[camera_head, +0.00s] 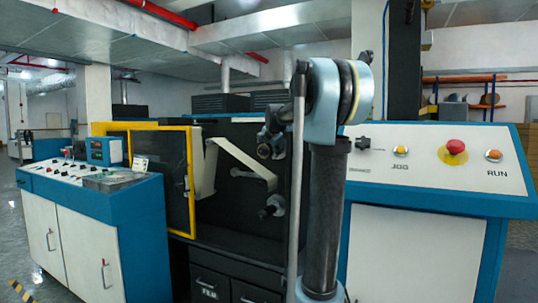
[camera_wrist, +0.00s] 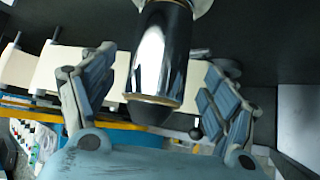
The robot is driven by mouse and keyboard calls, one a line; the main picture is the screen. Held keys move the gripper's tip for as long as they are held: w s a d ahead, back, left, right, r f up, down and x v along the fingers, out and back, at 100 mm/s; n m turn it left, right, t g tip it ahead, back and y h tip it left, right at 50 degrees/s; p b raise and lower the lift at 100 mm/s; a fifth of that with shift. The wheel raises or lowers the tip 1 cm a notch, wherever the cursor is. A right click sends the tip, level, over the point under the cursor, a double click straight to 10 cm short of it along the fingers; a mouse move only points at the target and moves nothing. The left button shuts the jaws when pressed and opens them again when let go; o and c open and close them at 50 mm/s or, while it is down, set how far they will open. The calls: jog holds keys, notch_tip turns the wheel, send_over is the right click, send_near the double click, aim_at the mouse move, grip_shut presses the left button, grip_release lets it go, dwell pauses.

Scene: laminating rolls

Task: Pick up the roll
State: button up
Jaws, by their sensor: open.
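In the wrist view a shiny dark cylinder, which looks like the roll (camera_wrist: 160,50), points toward the camera with a copper-coloured rim and a dark tapered end. Its far end is out of the picture or hidden. My gripper (camera_wrist: 158,72) is open, one blue-padded finger on each side of the cylinder, with gaps showing on both sides. In the head view my gripper (camera_head: 272,142) is in front of the dark machine, at the upper right of its opening. The roll is hard to make out there.
A white web (camera_head: 240,160) runs across the machine to a lower roller. A yellow-framed door (camera_head: 176,170) stands at left of the opening. A blue-and-white console (camera_head: 100,215) is at left. A button panel (camera_head: 440,160) with a red knob stands at right.

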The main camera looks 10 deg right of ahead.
jog(key=shift+x, duration=2.9)
jog(key=shift+c, duration=0.6)
jog(key=c, duration=1.1)
